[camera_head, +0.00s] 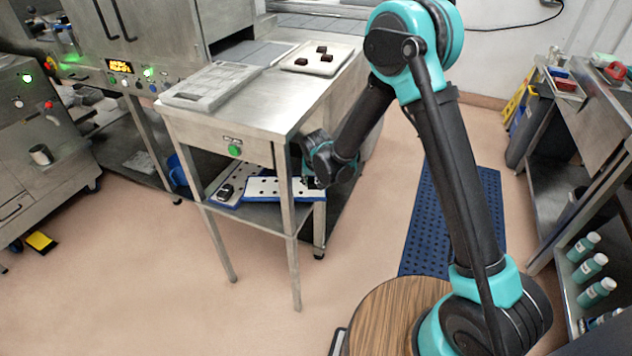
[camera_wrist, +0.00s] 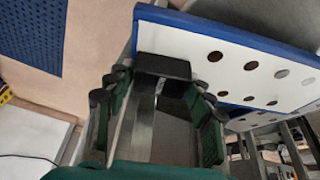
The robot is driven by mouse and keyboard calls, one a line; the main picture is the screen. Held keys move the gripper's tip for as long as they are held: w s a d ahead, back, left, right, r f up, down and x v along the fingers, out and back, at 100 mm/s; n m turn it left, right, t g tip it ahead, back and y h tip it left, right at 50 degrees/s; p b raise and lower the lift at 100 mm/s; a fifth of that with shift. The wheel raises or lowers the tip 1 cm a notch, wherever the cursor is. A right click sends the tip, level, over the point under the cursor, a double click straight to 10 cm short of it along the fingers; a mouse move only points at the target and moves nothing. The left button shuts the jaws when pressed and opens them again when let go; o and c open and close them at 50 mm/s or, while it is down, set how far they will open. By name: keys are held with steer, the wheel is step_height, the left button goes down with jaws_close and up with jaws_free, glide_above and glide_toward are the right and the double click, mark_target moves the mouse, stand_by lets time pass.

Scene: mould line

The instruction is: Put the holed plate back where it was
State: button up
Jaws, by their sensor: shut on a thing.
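The holed plate (camera_head: 275,188) is a white panel with a blue rim and rows of round dark holes. In the head view it is under the steel table, at the lower shelf's right end; I cannot tell whether it touches the shelf. It fills the upper right of the wrist view (camera_wrist: 225,62). My gripper (camera_head: 312,181) is at its right end. In the wrist view my gripper (camera_wrist: 163,80) has its fingers either side of a dark block (camera_wrist: 163,66) at the plate's edge, closed on it. The fingertip contact is partly hidden.
The lower shelf (camera_head: 262,216) also bears another holed panel (camera_head: 213,196) with a dark object (camera_head: 226,191) at its left. A table leg (camera_head: 291,262) stands in front. The tabletop (camera_head: 272,108) holds a tray (camera_head: 297,66) with dark pieces. A blue mat (camera_head: 425,235) lies right.

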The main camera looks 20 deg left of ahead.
steer(key=shift+f, duration=0.1)
steer(key=shift+f, duration=0.1)
steer(key=o, duration=1.5)
steer(key=shift+o, duration=0.2)
steer(key=shift+r, duration=0.35)
steer(key=v, duration=0.5)
steer(key=shift+s, duration=0.15)
steer(key=s+d, duration=0.3)
steer(key=s, duration=0.8)
steer(key=shift+d, duration=0.4)
steer(key=shift+f, duration=0.1)
